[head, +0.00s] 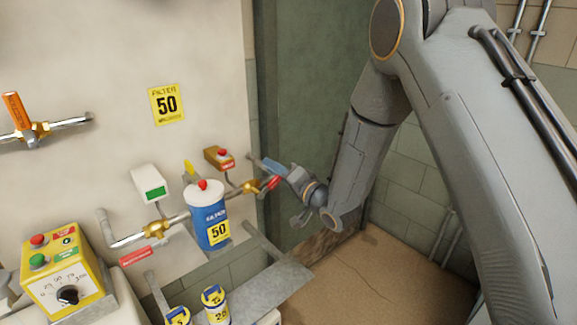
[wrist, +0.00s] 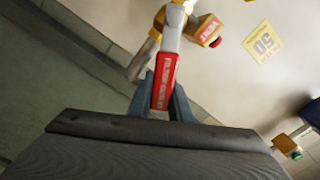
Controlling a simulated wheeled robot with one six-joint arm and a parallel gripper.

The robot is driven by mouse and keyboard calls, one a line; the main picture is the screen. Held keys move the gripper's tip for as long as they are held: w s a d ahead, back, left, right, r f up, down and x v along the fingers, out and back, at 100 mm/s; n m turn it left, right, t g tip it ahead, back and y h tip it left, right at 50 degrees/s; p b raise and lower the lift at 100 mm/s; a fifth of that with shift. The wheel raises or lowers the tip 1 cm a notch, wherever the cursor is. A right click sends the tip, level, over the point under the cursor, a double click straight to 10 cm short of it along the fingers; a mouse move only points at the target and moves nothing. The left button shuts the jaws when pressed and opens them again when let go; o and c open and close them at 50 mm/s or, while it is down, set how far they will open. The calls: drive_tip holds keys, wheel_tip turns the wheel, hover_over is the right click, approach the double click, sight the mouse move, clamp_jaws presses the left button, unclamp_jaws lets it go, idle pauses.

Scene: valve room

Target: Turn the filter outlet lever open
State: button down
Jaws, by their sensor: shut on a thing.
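The filter outlet lever (head: 273,183) is a red handle on a brass valve (head: 251,187), at the right end of the pipe right of the blue filter canister (head: 208,228). In the wrist view the red lever (wrist: 164,80) with white lettering extends down from its pipe between my blue-grey fingers. My gripper (head: 268,173) is shut on it; the fingers (wrist: 163,103) show on both sides of the handle. In the head view the fingers partly hide it, and I cannot tell its exact angle to the pipe.
A brown box with a red button (head: 219,157), labelled VENT in the wrist view (wrist: 209,31), sits close by. A grey shelf (head: 270,285) with cans is below. The floor right is clear.

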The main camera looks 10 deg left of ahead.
idle(0.4)
drive_tip(key=c, duration=1.6)
unclamp_jaws()
drive_tip(key=shift+f, duration=0.1)
drive_tip(key=shift+d, duration=0.2)
